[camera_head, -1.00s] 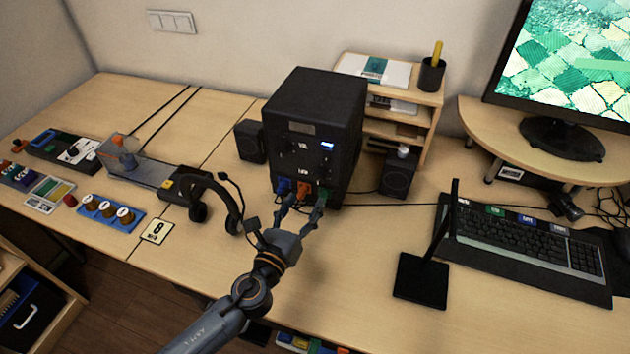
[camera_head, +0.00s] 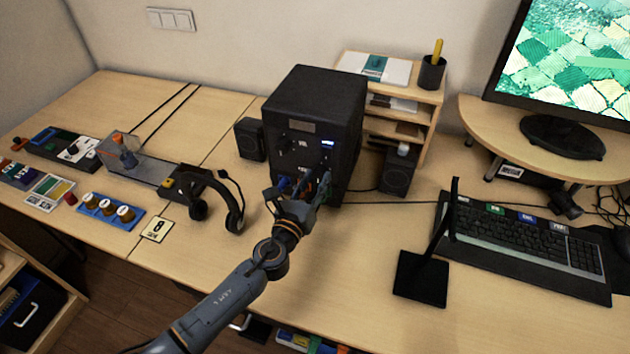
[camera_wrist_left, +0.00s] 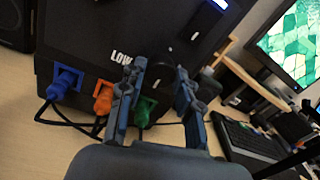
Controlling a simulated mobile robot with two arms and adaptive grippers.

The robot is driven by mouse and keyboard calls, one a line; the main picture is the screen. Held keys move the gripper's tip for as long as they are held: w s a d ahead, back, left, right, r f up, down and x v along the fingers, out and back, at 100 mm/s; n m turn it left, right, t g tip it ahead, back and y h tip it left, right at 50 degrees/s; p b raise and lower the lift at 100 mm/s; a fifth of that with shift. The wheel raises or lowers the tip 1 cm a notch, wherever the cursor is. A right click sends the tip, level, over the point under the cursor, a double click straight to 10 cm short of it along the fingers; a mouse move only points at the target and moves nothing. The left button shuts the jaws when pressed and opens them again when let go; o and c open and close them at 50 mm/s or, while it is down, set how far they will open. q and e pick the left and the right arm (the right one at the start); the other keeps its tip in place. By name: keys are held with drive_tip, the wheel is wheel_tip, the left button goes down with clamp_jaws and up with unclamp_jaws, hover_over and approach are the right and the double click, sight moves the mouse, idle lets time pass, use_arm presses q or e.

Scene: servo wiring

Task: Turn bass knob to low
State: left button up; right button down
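The black speaker box (camera_head: 312,100) stands on the desk with its control face toward me. In the left wrist view its face (camera_wrist_left: 80,35) bears a white "LOW" label (camera_wrist_left: 122,57). A dark round shape beside that label may be the bass knob, but it blends into the black face and I cannot make out its setting. My left gripper (camera_head: 303,186) is right in front of the lower face. In the left wrist view the gripper (camera_wrist_left: 157,82) is open, its fingers apart on either side of the area right of the label. I see no grip on anything. My right gripper is not in view.
Blue (camera_wrist_left: 64,82), orange (camera_wrist_left: 103,98) and green (camera_wrist_left: 146,110) plugs sit low on the face, the green one close by the fingers. Small speakers (camera_head: 250,140) flank the box. A headset (camera_head: 235,208) lies left, a black stand (camera_head: 421,279) right.

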use_arm(q)
drive_tip(key=shift+c, duration=1.3)
